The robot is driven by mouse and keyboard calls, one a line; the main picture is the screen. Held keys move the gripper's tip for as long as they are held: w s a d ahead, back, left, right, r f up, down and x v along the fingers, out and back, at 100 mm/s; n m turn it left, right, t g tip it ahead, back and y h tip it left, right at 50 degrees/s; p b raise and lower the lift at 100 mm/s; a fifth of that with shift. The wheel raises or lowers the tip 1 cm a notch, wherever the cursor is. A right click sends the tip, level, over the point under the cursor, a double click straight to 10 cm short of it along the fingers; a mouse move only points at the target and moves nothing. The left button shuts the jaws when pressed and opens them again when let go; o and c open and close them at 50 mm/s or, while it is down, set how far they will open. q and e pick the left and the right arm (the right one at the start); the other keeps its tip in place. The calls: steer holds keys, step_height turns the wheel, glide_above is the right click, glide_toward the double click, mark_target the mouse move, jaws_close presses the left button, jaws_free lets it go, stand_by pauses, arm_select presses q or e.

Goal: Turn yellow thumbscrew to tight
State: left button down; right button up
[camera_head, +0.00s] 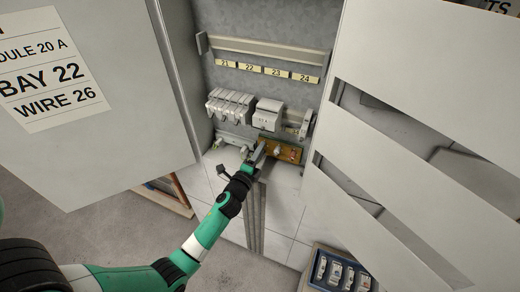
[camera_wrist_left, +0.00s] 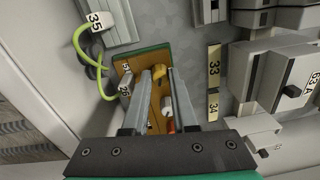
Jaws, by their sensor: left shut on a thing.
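The yellow thumbscrew (camera_wrist_left: 160,73) shows in the left wrist view as a small yellow knob on an orange-brown board (camera_wrist_left: 123,66), partly hidden by a finger. My left gripper (camera_wrist_left: 159,76) is shut on it, with the fingertips on either side. In the head view, my left gripper (camera_head: 261,150) reaches the left part of the board (camera_head: 293,154) at the bottom of the cabinet, and the thumbscrew cannot be made out there. Its turned position cannot be read. My right gripper is not in view.
A white and red part (camera_wrist_left: 168,107) sits on the board close to the fingers. A green wire (camera_wrist_left: 79,45) loops at its left. Grey modules (camera_head: 231,104) stand above the board. Cabinet doors flank the opening, the left door (camera_head: 110,110) bearing a label. A blue bin (camera_head: 338,270) stands lower right.

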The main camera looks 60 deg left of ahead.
arm_select(q)
steer(key=shift+m, duration=1)
steer(key=c, duration=0.7)
jaws_free()
steer(key=shift+s, duration=0.1)
steer(key=v, duration=1.1)
steer(key=shift+d+p, duration=0.15)
steer(key=shift+p, duration=0.2)
steer(key=shift+s, duration=0.15)
